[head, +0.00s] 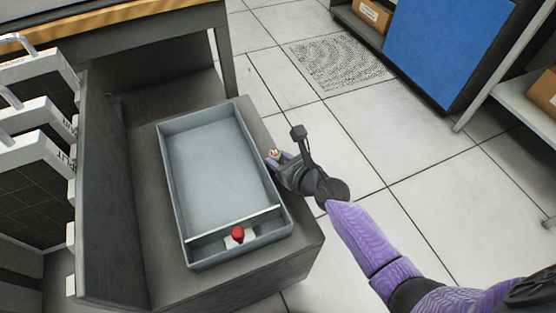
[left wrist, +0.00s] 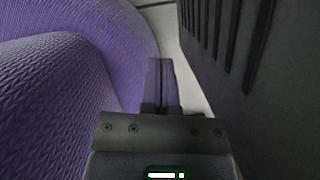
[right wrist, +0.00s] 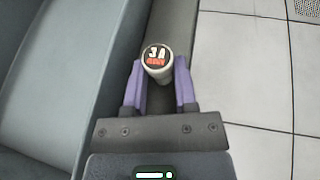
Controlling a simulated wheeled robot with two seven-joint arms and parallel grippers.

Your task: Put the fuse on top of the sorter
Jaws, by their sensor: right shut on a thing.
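The fuse is a small white cylinder (right wrist: 158,70) with a dark round end marked "3A" in the right wrist view. My right gripper (right wrist: 160,82) is shut on it, with one purple finger on each side. In the head view my right gripper (head: 279,158) holds the fuse (head: 274,153) by the right edge of a shallow grey tray. The tray (head: 161,150) lies on a dark grey unit (head: 290,262), which may be the sorter. My left gripper (left wrist: 161,82) shows only in the left wrist view, its fingers together and empty.
A red knob (head: 238,233) stands in the tray's near compartment. White-handled racks (head: 35,108) line the left side. A wooden-topped desk (head: 150,14) is behind. A blue panel (head: 447,45) and shelves stand at back right. The tiled floor at right is clear.

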